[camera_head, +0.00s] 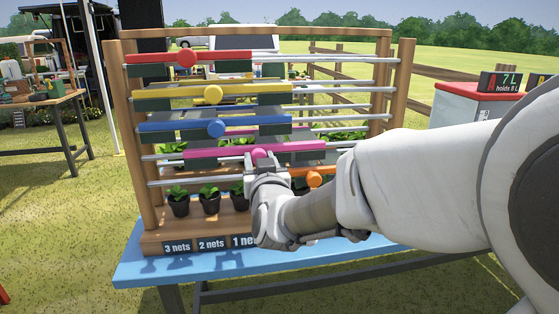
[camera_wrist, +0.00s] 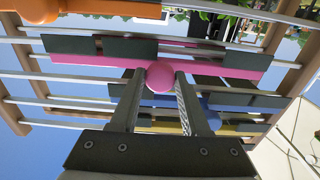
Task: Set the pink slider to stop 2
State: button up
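The pink slider (camera_head: 215,153) is a long bar on the rails of the wooden frame, low down, below the blue one. Its round pink knob (camera_head: 259,154) sits near the bar's middle. My gripper (camera_head: 260,160) is at the knob, in front of the frame. In the wrist view the pink bar (camera_wrist: 220,60) runs across, and the fingers stand on either side of the knob (camera_wrist: 160,78). The knob nearly fills the gap; whether both fingers press on it is unclear. I see no readable stop marks beside this slider.
Above are the red (camera_head: 187,58), yellow (camera_head: 213,94) and blue (camera_head: 216,128) sliders; an orange knob (camera_head: 314,179) is below right, partly behind my arm. Potted plants (camera_head: 209,203) stand behind signs reading "3 nets" (camera_head: 177,247) and "2 nets" (camera_head: 211,244). The blue table (camera_head: 150,267) bears the frame.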

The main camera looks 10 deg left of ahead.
jog(key=o, duration=0.4)
jog(key=shift+c, duration=0.2)
jog(key=b+v, duration=0.4)
jog(key=v, duration=1.3)
jog(key=shift+s+r, duration=0.1)
jog(key=shift+s, duration=0.1)
jog(key=shift+d, duration=0.1)
